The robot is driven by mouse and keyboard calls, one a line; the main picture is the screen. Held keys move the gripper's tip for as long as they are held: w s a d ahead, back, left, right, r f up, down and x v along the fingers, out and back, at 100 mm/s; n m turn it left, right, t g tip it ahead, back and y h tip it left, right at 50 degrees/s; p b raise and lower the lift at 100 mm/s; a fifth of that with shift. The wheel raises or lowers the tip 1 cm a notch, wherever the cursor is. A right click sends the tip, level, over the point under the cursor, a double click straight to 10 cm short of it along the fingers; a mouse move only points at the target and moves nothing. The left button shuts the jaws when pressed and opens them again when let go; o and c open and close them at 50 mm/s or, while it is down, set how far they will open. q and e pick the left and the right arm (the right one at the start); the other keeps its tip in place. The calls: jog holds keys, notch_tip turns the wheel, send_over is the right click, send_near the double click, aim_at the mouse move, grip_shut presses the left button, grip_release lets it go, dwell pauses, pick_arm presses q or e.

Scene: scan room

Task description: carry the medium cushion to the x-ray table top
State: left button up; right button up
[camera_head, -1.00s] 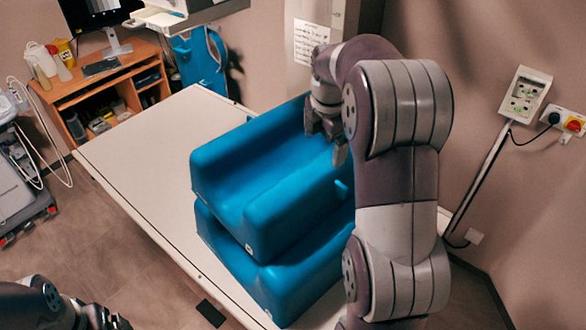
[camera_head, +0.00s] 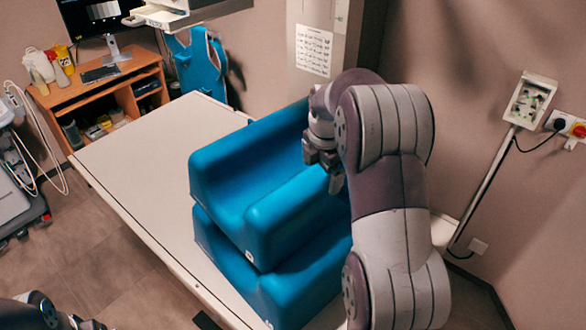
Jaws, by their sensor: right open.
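Two blue trough-shaped cushions are stacked on the pale x-ray table top (camera_head: 135,165). The upper blue cushion (camera_head: 225,190) rests on the lower blue cushion (camera_head: 225,260). I cannot tell which one is the medium cushion. My right gripper (camera_head: 326,172) is open, pointing down at the right side of the upper cushion; whether it touches is unclear. My right arm hides the right part of both cushions. My left arm shows only at the lower left corner, and its fingers cannot be made out.
A grey medical cart (camera_head: 15,190) is at the left edge. Wall sockets and a pole are at the right. The table's left part is bare.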

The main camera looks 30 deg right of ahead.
jog(key=shift+s+d+f, duration=0.15)
jog(key=shift+s+f, duration=0.05)
jog(key=shift+w, duration=0.1)
jog(key=c, duration=1.5)
jog(key=shift+w+r, duration=0.1)
jog(key=shift+c, duration=0.9)
jog(key=shift+r, duration=0.1)
